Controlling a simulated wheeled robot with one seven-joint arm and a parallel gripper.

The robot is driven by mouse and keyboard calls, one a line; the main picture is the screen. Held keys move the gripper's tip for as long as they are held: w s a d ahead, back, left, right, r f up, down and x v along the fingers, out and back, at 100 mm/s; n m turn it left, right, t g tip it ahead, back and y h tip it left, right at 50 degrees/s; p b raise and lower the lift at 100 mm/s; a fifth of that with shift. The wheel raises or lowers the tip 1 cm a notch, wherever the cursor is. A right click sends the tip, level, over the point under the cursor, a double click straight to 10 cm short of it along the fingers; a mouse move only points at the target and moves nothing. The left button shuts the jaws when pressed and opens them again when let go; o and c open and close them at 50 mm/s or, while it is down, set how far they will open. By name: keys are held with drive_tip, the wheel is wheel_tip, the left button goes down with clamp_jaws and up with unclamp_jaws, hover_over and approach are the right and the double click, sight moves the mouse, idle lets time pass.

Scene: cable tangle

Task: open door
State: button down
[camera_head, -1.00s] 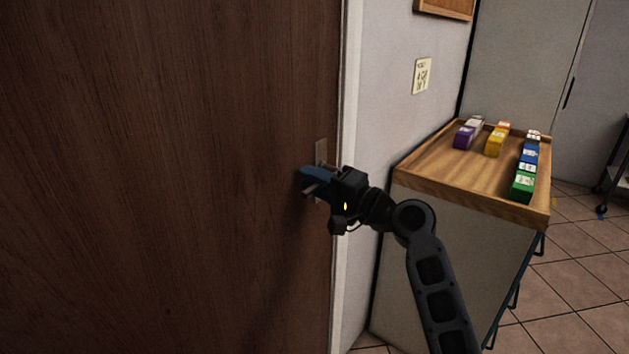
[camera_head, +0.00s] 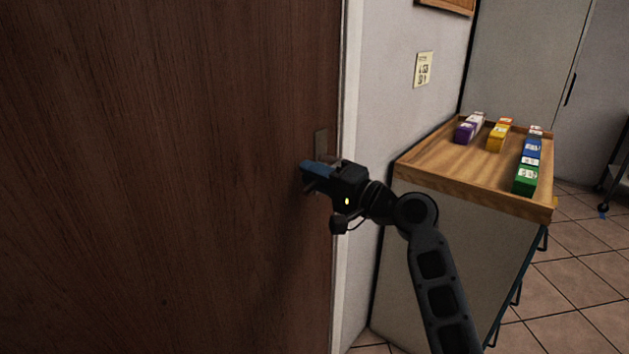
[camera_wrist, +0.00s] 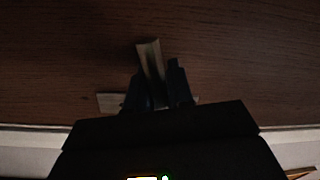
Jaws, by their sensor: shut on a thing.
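The door (camera_head: 165,180) is a dark brown wooden panel that fills the left of the head view. It looks closed against the white frame. Its metal plate (camera_head: 321,144) is near the right edge. My gripper (camera_head: 308,176) is at the door's handle, just below the plate. In the wrist view the handle (camera_wrist: 150,60) is a pale metal bar between the two dark fingers, and my gripper is shut on it. Most of the handle is hidden by the gripper in the head view.
A wooden tray (camera_head: 420,165) with several coloured boxes stands on a cabinet to the right of my arm. Tiled floor (camera_head: 575,285) is open at the right.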

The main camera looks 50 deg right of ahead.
drive_tip(key=f+n+b, duration=0.1)
drive_tip(key=b, duration=0.1)
drive_tip(key=f+n+b, duration=0.1)
drive_tip(key=n+b, duration=0.1)
drive_tip(key=shift+d, duration=0.25)
drive_tip(key=n+b, duration=0.1)
drive_tip(key=b, duration=0.1)
drive_tip(key=f+n+b, duration=0.1)
drive_tip(key=n, duration=0.1)
drive_tip(key=shift+d+y+b, duration=0.3)
drive_tip(key=shift+d+b, duration=0.05)
drive_tip(key=shift+b, duration=0.05)
